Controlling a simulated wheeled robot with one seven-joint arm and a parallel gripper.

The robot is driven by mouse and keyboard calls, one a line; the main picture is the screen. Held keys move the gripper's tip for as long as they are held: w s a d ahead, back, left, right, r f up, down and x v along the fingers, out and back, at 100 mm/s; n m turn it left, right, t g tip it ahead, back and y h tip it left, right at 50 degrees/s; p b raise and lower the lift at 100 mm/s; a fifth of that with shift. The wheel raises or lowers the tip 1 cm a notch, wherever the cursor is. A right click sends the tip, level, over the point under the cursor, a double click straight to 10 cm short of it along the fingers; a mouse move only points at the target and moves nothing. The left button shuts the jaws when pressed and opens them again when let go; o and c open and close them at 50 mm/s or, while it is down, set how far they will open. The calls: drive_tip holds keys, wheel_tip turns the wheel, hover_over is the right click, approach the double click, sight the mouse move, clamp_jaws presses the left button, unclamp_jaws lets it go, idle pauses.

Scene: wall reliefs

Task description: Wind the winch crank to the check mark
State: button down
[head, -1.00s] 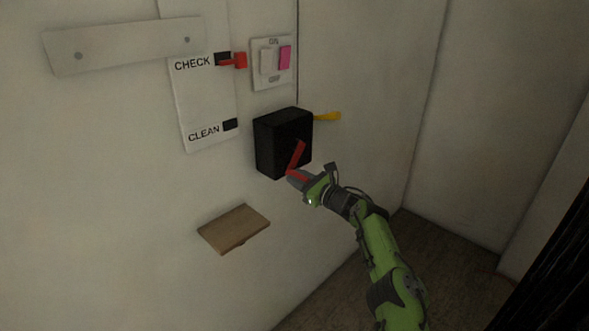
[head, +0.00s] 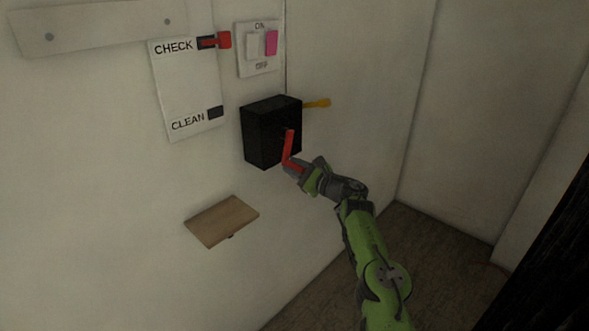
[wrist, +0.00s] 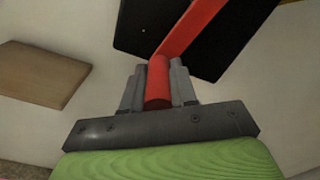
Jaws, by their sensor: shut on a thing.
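The winch is a black box (head: 262,137) on the wall, with a red crank (head: 289,145) on its front face. The crank arm hangs down from its hub, close to vertical in the head view. My gripper (head: 291,170) is shut on the red crank's handle, which shows between the fingers in the wrist view (wrist: 158,82). A white panel (head: 186,90) on the wall bears the words CHECK and CLEAN. A red pointer (head: 223,40) sits at the CHECK mark. The handle's end is partly hidden by the fingers.
A yellow lever (head: 317,103) sticks out right of the box. A switch plate (head: 258,48) with a pink rocker is above it. A wooden shelf (head: 222,221) juts from the wall below left. A grey strip (head: 95,27) is at upper left.

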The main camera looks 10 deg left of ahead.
drive_tip(key=shift+r, duration=0.35)
drive_tip(key=c, duration=1.1)
unclamp_jaws()
drive_tip(key=shift+o, duration=1.1)
drive_tip(key=shift+f, duration=0.15)
drive_tip(key=shift+d+f, duration=0.1)
